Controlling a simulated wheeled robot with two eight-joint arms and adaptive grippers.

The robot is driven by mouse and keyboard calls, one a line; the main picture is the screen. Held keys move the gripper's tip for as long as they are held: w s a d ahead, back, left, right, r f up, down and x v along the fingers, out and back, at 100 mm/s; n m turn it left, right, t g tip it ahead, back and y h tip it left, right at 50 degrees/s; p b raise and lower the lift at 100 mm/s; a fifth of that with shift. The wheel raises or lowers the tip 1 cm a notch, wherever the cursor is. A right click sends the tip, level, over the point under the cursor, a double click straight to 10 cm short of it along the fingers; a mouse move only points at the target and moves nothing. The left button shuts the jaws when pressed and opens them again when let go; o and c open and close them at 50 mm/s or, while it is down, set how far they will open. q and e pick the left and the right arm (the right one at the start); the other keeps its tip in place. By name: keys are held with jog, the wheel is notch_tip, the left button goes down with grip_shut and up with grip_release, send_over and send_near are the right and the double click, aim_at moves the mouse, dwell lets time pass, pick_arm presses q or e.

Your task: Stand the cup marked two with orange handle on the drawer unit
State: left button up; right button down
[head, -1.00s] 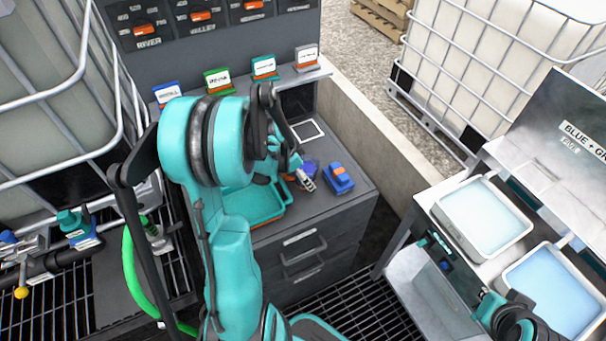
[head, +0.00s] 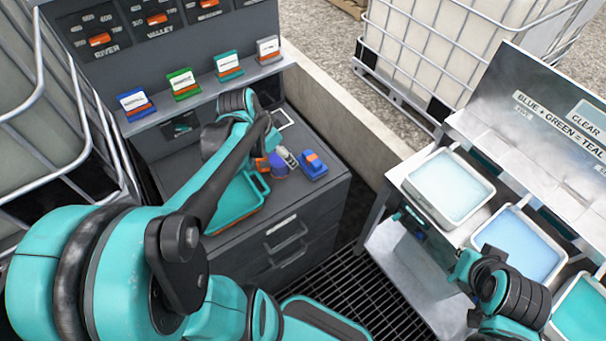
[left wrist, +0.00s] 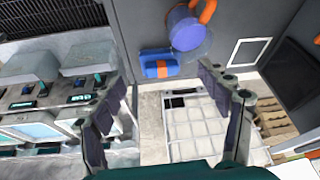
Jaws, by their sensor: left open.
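The violet-blue cup (head: 279,166) with an orange handle (head: 262,165) is on top of the grey drawer unit (head: 325,195), between a teal tray and a blue-and-orange block. In the left wrist view the cup (left wrist: 185,30) shows near the top, its handle (left wrist: 207,11) up and right; its mark is not readable. My left gripper (left wrist: 163,82) is open and empty, apart from the cup.
The teal tray (head: 235,207) lies left of the cup and the blue-and-orange block (head: 313,165) to its right. A shelf with several coloured label cards (head: 184,84) stands behind. A concrete wall (head: 335,115) runs along the right. Basins (head: 450,184) stand farther right.

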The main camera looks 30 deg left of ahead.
pick_arm(q)
jog(key=s+d+r+n+t, duration=0.1)
jog(key=s+d+r+n, duration=0.1)
jog(key=d, duration=0.5)
jog(key=s+d+r+n+t+y, duration=0.1)
jog(key=s+d+r+t, duration=0.1)
jog(key=s+d, duration=0.3)
jog(key=shift+s+d+n, duration=0.2)
jog(key=shift+d+n, duration=0.2)
jog(key=shift+d, duration=0.7)
notch_tip(320, 180, down, 5)
jog(key=b, duration=0.4)
jog(key=shift+r+b, duration=0.15)
jog(key=shift+b, duration=0.15)
